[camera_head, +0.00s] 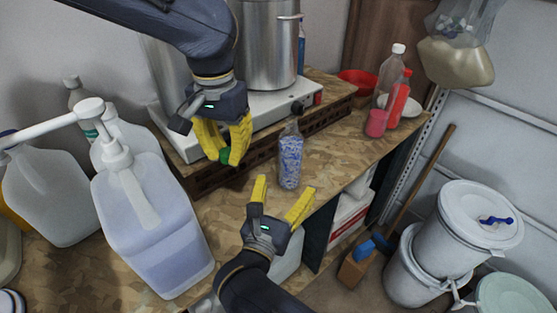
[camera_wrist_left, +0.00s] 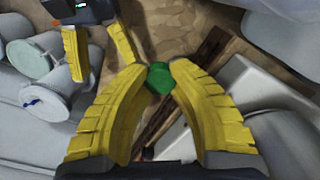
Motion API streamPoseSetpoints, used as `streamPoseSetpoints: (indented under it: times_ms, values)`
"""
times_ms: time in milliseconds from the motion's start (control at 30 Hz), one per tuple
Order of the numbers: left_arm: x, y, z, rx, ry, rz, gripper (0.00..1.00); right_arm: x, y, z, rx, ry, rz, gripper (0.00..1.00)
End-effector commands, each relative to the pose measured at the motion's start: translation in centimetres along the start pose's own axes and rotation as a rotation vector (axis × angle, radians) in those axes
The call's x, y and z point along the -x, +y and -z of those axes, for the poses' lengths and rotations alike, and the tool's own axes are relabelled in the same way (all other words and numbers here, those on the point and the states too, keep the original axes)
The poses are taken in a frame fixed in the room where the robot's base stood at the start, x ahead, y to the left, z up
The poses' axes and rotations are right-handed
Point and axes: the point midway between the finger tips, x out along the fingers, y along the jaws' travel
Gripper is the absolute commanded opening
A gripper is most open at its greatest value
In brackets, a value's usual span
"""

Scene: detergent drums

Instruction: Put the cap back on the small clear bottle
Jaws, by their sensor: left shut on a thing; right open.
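The small clear bottle (camera_head: 290,160) stands upright and uncapped on the wooden worktop, with a blue-and-white pattern on it. My left gripper (camera_head: 226,153) is shut on the green cap (camera_head: 225,156), to the left of the bottle and apart from it. In the left wrist view the cap (camera_wrist_left: 159,78) sits between the yellow fingertips. My right gripper (camera_head: 284,192) is open, in front of the bottle with its fingers pointing up toward it. The open right gripper (camera_wrist_left: 98,45) also shows at the upper left of the wrist view. I cannot make out the bottle there.
A steel pot (camera_head: 268,50) stands on a white hotplate (camera_head: 192,146) behind my left gripper. A large pump jug (camera_head: 150,225) stands at the left. Red bottles (camera_head: 398,98) and a red bowl (camera_head: 358,82) are at the back right. White drums (camera_head: 462,235) stand beyond the worktop's right edge.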

Motion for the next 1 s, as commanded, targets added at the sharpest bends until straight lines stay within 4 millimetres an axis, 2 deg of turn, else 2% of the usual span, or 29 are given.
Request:
streamPoseSetpoints:
  times_ms: [200,567,667,1000]
  values:
    - [0.0,0.0,0.0,0.0,0.0,0.0,0.12,0.8,0.8,0.1,-0.048,0.06,-0.04,0.84]
    - [0.0,0.0,0.0,0.0,0.0,0.0,0.12,0.8,0.9,0.1,-0.05,0.063,-0.042,0.84]
    - [0.0,0.0,0.0,0.0,0.0,0.0,0.12,0.2,0.9,0.1,-0.048,0.062,-0.042,0.84]
    - [0.0,0.0,0.0,0.0,0.0,0.0,0.12,-4.3,1.1,0.3,-0.047,0.06,-0.041,0.84]
